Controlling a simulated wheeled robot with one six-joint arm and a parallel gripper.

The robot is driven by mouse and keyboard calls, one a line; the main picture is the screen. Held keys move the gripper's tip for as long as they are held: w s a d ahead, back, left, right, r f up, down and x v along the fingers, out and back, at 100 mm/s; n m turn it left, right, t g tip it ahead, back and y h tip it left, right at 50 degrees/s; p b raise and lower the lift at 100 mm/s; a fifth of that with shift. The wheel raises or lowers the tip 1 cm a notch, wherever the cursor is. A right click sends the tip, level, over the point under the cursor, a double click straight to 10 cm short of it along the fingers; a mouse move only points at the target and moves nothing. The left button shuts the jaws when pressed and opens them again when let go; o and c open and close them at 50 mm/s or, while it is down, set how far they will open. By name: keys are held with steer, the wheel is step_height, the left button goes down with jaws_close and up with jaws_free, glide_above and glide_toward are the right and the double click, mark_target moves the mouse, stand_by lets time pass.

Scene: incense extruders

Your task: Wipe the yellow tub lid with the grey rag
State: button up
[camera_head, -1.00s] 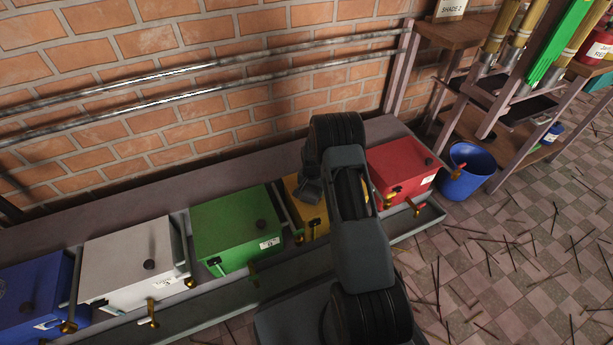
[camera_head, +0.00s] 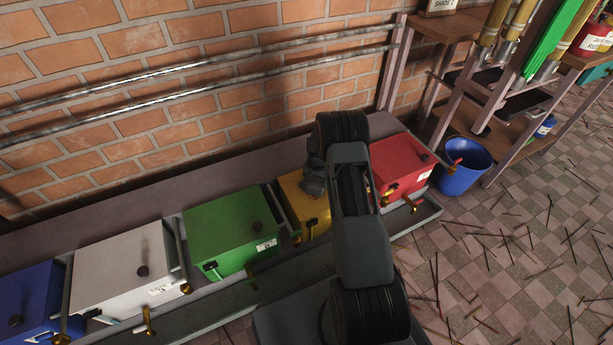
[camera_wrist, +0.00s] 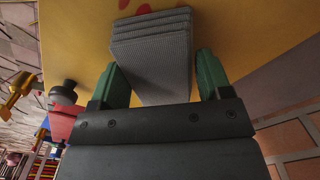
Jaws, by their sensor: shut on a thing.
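The yellow tub (camera_head: 296,196) stands between the green and red tubs, and my arm hides much of it in the head view. In the wrist view its yellow lid (camera_wrist: 245,35) fills the upper part, with a few red spots (camera_wrist: 143,9) showing just beyond the rag. My gripper (camera_wrist: 155,85) is shut on the folded grey rag (camera_wrist: 152,50), a ribbed, layered pad between its two green fingers. The rag is at the lid; I cannot tell whether it touches. In the head view the gripper is mostly hidden behind my arm.
A green tub (camera_head: 230,228) stands left of the yellow one, then a white tub (camera_head: 120,265) and a blue tub (camera_head: 30,300). A red tub (camera_head: 402,165) stands close on the right. Taps and handles stick out in front. A blue bucket (camera_head: 462,172) stands farther right.

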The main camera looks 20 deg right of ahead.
mark_target(304, 191)
steer(key=shift+d, duration=0.8)
steer(key=shift+s+a+p, duration=0.1)
steer(key=shift+a+p, duration=0.25)
steer(key=shift+a, duration=3.05)
steer(key=r, duration=0.1)
steer(key=r+p, duration=0.1)
steer(key=shift+a+r, duration=0.3)
steer(key=shift+r, duration=0.05)
steer(key=shift+r+p, duration=2.05)
steer(key=shift+r, duration=0.65)
